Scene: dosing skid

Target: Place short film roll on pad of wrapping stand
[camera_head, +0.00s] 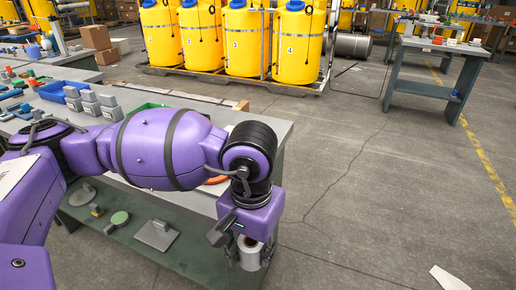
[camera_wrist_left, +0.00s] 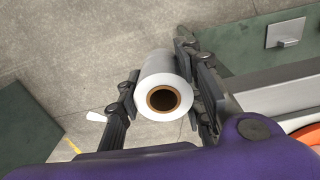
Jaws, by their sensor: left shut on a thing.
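My left gripper (camera_head: 249,258) is shut on a short white film roll (camera_head: 251,248), held past the end of the workbench, above the floor. In the left wrist view the roll (camera_wrist_left: 160,98) sits between the two fingers, with its brown cardboard core facing the camera. A wrapping stand with a pad is not clearly identifiable. My right gripper is out of view.
The workbench (camera_head: 277,131) carries a blue bin (camera_head: 62,91) and several grey blocks. Its lower shelf (camera_head: 195,262) is partly hidden by my left arm. Yellow tanks (camera_head: 248,40) stand behind; another table (camera_head: 424,88) stands at right. The concrete floor between is mostly clear.

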